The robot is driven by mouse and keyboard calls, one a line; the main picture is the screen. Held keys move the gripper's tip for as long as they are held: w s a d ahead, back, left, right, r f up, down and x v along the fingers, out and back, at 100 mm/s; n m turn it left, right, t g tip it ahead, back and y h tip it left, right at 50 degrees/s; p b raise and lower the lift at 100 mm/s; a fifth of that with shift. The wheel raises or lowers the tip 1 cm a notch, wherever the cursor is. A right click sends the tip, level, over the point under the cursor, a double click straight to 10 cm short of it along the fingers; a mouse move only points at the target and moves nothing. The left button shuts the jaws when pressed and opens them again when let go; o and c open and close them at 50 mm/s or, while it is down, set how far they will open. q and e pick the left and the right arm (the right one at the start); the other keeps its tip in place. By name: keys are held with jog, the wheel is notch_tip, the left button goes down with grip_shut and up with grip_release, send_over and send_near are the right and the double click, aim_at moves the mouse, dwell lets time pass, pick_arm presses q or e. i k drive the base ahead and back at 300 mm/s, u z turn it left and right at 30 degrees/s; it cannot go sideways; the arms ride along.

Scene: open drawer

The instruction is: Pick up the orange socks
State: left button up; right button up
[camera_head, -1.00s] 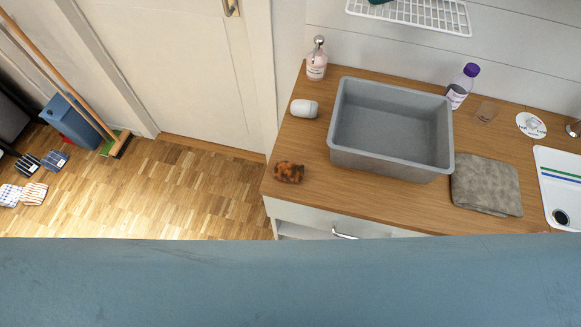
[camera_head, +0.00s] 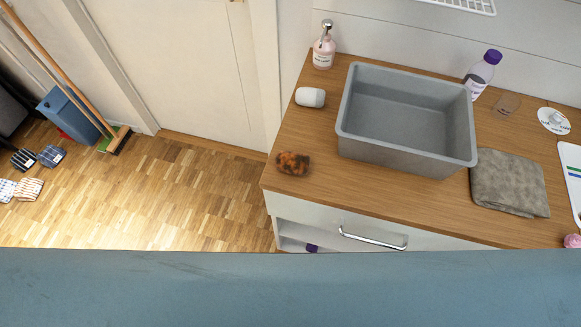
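An orange-and-white striped folded bundle (camera_head: 28,189), which looks like the orange socks, lies on the wooden floor at the far left. A blue-checked white bundle (camera_head: 6,189) lies beside it, cut by the picture's left edge. A dark bundle (camera_head: 24,159) and a blue bundle (camera_head: 51,156) lie just behind them. Neither of my grippers is in view.
A blue bin (camera_head: 70,114) and a broom (camera_head: 117,140) stand by the wall behind the bundles. The floor between the bundles and the wooden counter (camera_head: 330,205) is clear. A grey basin (camera_head: 405,165), mottled orange-brown object (camera_head: 293,163) and grey cloth (camera_head: 510,182) are on the counter.

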aim_at(289, 162)
jog(key=u, duration=1.05)
jog(key=k, duration=1.1)
jog(key=z, duration=1.4)
jog(key=i, duration=0.5)
